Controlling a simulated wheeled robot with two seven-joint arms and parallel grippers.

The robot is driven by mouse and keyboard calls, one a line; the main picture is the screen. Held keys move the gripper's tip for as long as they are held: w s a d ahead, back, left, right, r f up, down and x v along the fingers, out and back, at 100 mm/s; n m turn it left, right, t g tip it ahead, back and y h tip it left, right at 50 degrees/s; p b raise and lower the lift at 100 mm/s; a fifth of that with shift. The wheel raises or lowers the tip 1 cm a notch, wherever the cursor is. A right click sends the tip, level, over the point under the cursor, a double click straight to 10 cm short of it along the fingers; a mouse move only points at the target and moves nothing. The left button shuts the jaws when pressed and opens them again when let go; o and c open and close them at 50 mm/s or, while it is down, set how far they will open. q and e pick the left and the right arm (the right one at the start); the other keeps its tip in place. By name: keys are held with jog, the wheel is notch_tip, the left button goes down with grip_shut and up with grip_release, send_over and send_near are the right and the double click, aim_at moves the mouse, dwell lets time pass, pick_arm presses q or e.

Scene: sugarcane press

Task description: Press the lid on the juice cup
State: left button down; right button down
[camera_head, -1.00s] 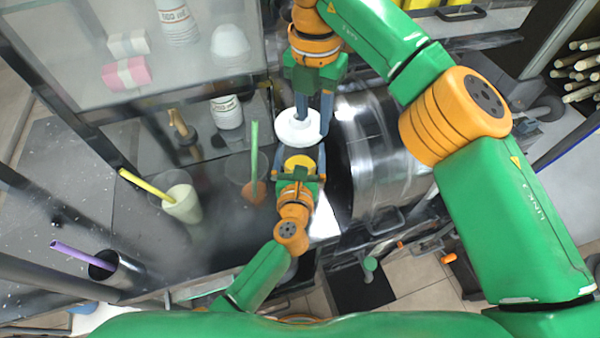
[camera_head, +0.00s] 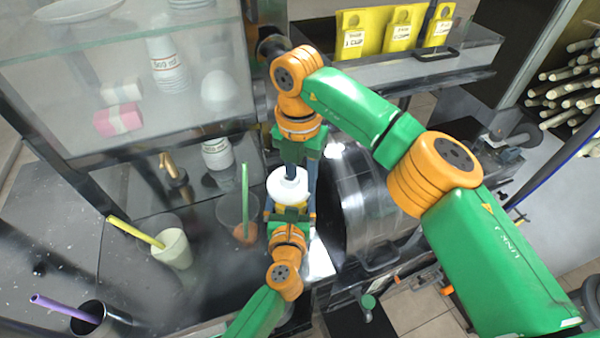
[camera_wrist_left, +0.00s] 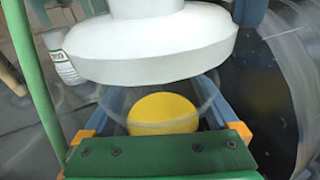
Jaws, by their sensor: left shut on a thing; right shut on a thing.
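The white lid (camera_head: 288,187) is a round disc with a raised neck, held from above by my right gripper (camera_head: 300,179), which is shut on it. My left gripper (camera_head: 290,213) is shut around the juice cup, just below the lid. In the left wrist view, the clear cup with yellow juice (camera_wrist_left: 163,113) sits upright between the blue fingers of my left gripper (camera_wrist_left: 167,98). The lid (camera_wrist_left: 150,48) is over the cup there and hides part of its rim. I cannot tell whether lid and rim touch.
A cup with a green straw (camera_head: 244,232) stands close left of my grippers. A pale drink cup (camera_head: 173,249) with a yellow straw and a dark cup (camera_head: 88,318) with a purple straw stand farther left. The metal press drum (camera_head: 362,205) is close on the right.

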aim_at(302, 185)
jog(key=shift+f, duration=0.1)
dwell(0.4)
jog(key=shift+f, duration=0.8)
jog(key=shift+f, duration=0.7)
jog(key=shift+c, duration=2.4)
grip_release()
notch_tip(302, 185, up, 8)
jog(key=shift+w+a+f, duration=0.1)
jog(key=shift+a+f, duration=0.05)
jog(key=shift+f, duration=0.1)
pick_arm(q)
grip_release()
